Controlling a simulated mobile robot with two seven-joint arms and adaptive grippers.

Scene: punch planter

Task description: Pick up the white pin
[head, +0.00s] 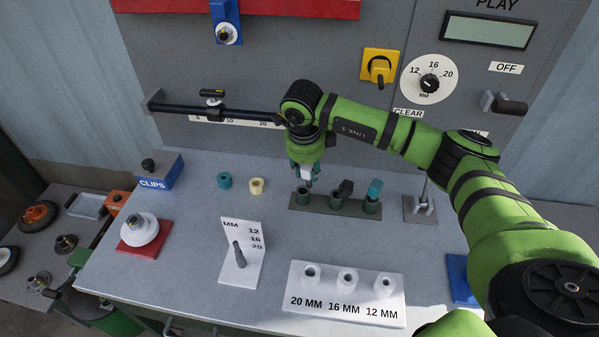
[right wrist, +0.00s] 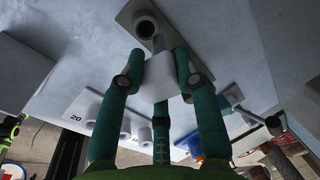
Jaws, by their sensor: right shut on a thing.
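My right gripper (head: 306,182) points down over the left socket (head: 303,196) of a dark green rack (head: 320,208). Its fingers are shut on the white pin (right wrist: 160,72), which shows between them in the right wrist view with its grey tip towards the round socket (right wrist: 146,27). In the head view only a small part of the pin (head: 306,172) shows between the fingers. I cannot tell whether its tip is clear of the socket. A black pin (head: 346,187) stands in the middle socket and a teal pin (head: 375,188) in the right one. My left gripper is out of view.
A white block with three sockets (head: 346,305) stands at the front. A gauge stand (head: 241,258), teal ring (head: 224,180), cream ring (head: 256,186) and clips box (head: 160,172) lie left. A toggle clamp (head: 421,205) stands right of the rack; a grey panel rises behind.

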